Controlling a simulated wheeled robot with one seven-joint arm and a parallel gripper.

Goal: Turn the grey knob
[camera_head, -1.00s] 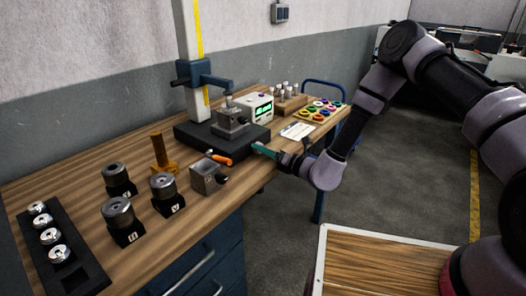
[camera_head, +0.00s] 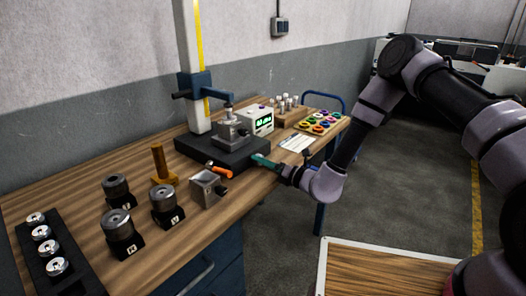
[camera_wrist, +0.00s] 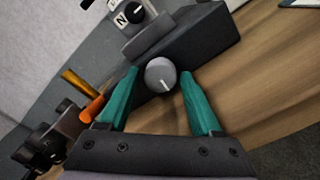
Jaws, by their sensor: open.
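The grey knob (camera_wrist: 161,74) is round with a white line on its face. It sits at the front of a black block (camera_wrist: 195,45) in the wrist view. My gripper (camera_wrist: 159,73) has two teal fingers, spread open, one on each side of the knob. Gaps seem to show beside it; I cannot tell whether either finger touches it. In the head view, my gripper (camera_head: 260,160) is at the front right edge of the black base plate (camera_head: 205,152), and I cannot make out the knob there.
An orange handle (camera_head: 221,171) and a grey metal block (camera_head: 206,190) lie left of my gripper. A smaller black knob (camera_wrist: 134,13) marked N is above. A white meter (camera_head: 257,120) stands behind.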

